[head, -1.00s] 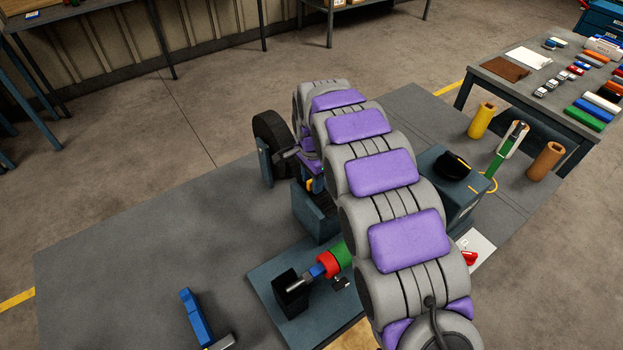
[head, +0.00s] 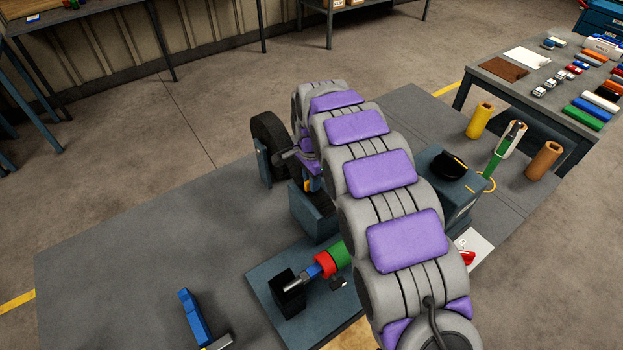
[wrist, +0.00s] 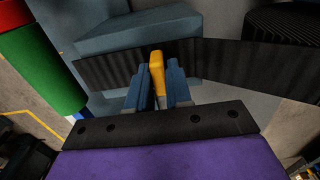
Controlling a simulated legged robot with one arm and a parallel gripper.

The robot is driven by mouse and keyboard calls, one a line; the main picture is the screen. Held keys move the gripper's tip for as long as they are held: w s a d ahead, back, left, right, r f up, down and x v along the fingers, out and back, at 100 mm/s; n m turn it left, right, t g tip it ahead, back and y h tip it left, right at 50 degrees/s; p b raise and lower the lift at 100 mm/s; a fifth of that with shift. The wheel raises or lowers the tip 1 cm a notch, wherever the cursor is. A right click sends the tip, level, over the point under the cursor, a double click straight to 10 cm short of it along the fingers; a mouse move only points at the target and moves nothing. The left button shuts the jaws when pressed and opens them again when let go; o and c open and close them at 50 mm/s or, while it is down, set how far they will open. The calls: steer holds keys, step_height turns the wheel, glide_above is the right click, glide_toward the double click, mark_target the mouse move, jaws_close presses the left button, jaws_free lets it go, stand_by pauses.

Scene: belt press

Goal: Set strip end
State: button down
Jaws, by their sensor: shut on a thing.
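My gripper (wrist: 158,85) has blue fingers shut on a narrow yellow tab (wrist: 157,70). A black ribbed strip (wrist: 105,68) runs across just beyond the tab in the wrist view. It bends near the middle and continues to the right (wrist: 265,66). I cannot tell whether the tab is fixed to the strip or whether the two parts are joined. A blue-grey block (wrist: 150,28) lies behind the strip. In the head view my arm hides most of the gripper. Beside it are a black wheel (head: 266,135) and a blue-grey bracket (head: 312,217).
A press with a red collar (head: 324,264) and green cylinder (head: 339,253) stands close to my arm. A blue-handled tool (head: 193,318) lies on the bench (head: 130,255). A blue-grey box (head: 450,190) and upright holders (head: 480,121) stand to the right. The bench's left part is mostly clear.

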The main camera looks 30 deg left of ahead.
mark_target(330, 211)
steer(key=s+d, duration=0.1)
steer(key=d, duration=0.1)
steer(key=s+d+p, duration=0.1)
steer(key=d, duration=0.1)
steer(key=s+d, duration=0.2)
steer(key=d, duration=0.1)
steer(key=shift+d+f, duration=0.1)
steer(key=shift+s+d+f, duration=0.1)
steer(key=shift+s+d, duration=0.05)
steer(key=shift+d, duration=0.05)
steer(key=shift+f, duration=0.1)
steer(key=c, duration=1.1)
jaws_free()
steer(key=shift+s, duration=0.1)
steer(key=shift+r, duration=0.2)
